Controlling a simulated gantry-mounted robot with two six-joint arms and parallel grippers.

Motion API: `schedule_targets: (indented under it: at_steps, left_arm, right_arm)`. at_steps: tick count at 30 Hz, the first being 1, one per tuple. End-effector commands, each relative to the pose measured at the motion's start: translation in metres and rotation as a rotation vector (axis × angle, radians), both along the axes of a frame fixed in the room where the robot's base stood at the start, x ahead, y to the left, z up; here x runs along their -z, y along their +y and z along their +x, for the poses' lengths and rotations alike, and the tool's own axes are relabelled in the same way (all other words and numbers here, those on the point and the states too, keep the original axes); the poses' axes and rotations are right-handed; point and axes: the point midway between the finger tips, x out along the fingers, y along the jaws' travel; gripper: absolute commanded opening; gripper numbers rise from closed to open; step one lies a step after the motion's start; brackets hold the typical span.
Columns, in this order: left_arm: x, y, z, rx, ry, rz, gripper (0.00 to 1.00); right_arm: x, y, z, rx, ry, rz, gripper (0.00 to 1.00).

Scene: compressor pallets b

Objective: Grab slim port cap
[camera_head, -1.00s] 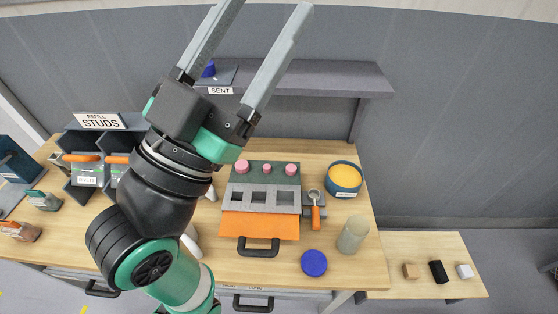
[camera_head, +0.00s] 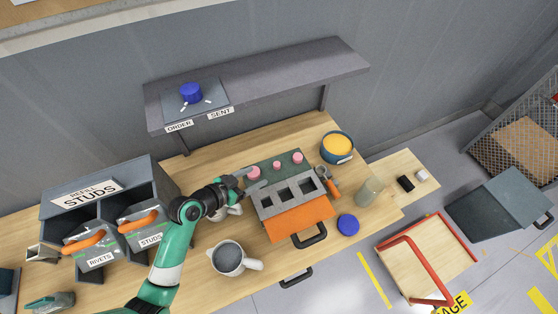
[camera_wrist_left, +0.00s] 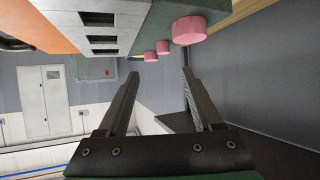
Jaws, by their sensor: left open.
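Three pink caps stand in a row on the green back strip of the grey block: a left one (camera_head: 253,173), a smaller middle one (camera_head: 277,166) and a right one (camera_head: 297,158). The middle one looks slimmest in the head view. In the wrist view the near cap (camera_wrist_left: 189,30) is large, with two smaller caps (camera_wrist_left: 163,47) (camera_wrist_left: 150,56) beyond it. My left gripper (camera_head: 251,180) is open and empty, its fingers close to the left cap. In the wrist view its fingertips (camera_wrist_left: 160,73) are apart, with no cap between them. My right gripper is not visible.
The block has square openings and an orange front (camera_head: 300,217) with a black handle. A blue-rimmed yellow bowl (camera_head: 337,146), an orange-handled tool, a blue disc (camera_head: 348,225) and a mug (camera_head: 229,258) stand around it. A studs bin (camera_head: 98,205) is left; a shelf (camera_head: 270,80) is behind.

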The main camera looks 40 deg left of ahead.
Motion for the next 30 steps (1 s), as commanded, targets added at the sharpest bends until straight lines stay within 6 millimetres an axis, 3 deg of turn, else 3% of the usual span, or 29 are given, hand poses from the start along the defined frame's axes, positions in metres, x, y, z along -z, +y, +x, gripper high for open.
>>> schedule_targets:
  at_steps: [4, 12, 20, 30]
  left_arm:
    - [0.007, 0.0, 0.009, 0.002, 0.0, 0.001, 0.67]
    - [0.029, 0.0, 0.052, 0.002, -0.001, 0.002, 0.67]
    - [0.034, 0.0, 0.063, 0.001, -0.002, 0.003, 0.67]
    - [0.056, 0.002, 0.103, 0.001, -0.002, 0.003, 0.67]
  right_arm:
    - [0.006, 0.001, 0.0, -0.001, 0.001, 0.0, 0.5]
    - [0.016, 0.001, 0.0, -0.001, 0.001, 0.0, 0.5]
    - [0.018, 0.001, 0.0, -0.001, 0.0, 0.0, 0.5]
    - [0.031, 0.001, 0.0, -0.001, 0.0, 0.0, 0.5]
